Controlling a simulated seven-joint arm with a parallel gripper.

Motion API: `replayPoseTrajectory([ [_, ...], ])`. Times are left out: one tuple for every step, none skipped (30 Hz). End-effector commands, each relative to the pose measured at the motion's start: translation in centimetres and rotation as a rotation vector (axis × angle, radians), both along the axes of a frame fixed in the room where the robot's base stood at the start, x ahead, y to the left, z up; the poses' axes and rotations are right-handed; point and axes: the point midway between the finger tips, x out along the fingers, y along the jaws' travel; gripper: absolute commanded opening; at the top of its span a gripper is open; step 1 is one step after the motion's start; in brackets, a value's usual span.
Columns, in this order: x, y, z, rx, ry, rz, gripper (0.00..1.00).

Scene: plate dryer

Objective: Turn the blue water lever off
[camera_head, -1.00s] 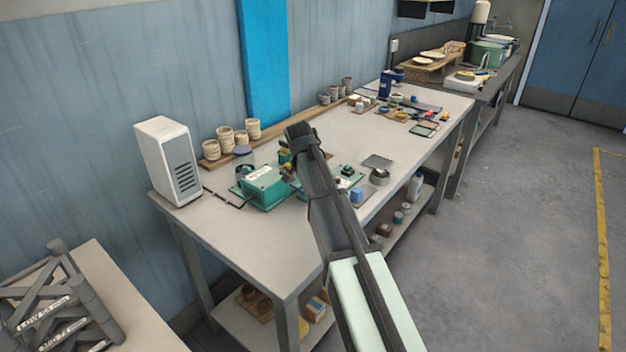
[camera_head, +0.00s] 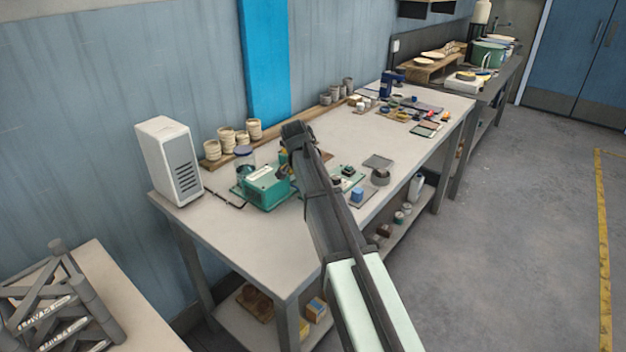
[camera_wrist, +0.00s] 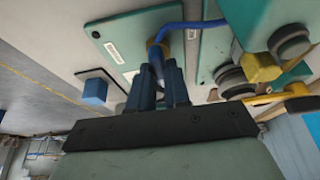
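The blue lever (camera_wrist: 192,25) shows in the wrist view as a curved blue bar, running from the upper right to a brass-coloured round fitting (camera_wrist: 155,49) on a green plate. My gripper (camera_wrist: 162,66) has its two dark fingers close together at this fitting, with a narrow gap between them. A bluish part shows in the gap, but whether the fingers touch it is unclear. My arm hides the lever there.
A green box with dark round knobs (camera_wrist: 289,42) and a yellow knob (camera_wrist: 260,68) are right of the fingers in the wrist view. A blue cube (camera_wrist: 95,91) is at left. A lidded jar (camera_head: 245,160) and white vented box (camera_head: 169,160) stand near the wall.

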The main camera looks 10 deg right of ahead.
Motion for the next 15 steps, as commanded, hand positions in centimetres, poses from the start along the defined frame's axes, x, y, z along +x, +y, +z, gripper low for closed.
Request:
replayPoseTrajectory([
  [-0.02,0.00,-0.02,0.001,0.001,0.000,0.22],
  [-0.02,0.00,-0.02,0.000,0.000,0.000,0.25],
  [-0.01,0.00,-0.01,0.000,0.000,0.000,0.28],
  [-0.01,0.00,-0.01,0.000,0.000,0.000,0.31],
  [-0.01,0.00,-0.01,0.000,0.000,0.001,0.34],
  [-0.01,0.00,0.00,0.000,0.000,0.001,0.38],
  [-0.01,0.00,0.00,0.000,0.000,0.001,0.41],
  [0.00,-0.01,-0.01,0.000,0.000,0.001,0.41],
  [0.00,-0.01,-0.01,0.000,0.000,0.001,0.41],
  [-0.01,-0.01,0.00,0.000,0.000,0.001,0.41],
  [0.00,0.00,0.00,-0.001,0.001,0.002,0.41],
  [0.00,0.00,0.00,-0.001,0.001,0.002,0.41],
  [-0.01,-0.01,0.00,-0.001,0.001,0.002,0.41],
  [-0.01,0.01,0.02,-0.001,0.001,0.002,0.41],
  [-0.02,0.02,0.09,0.000,0.000,0.002,0.41],
])
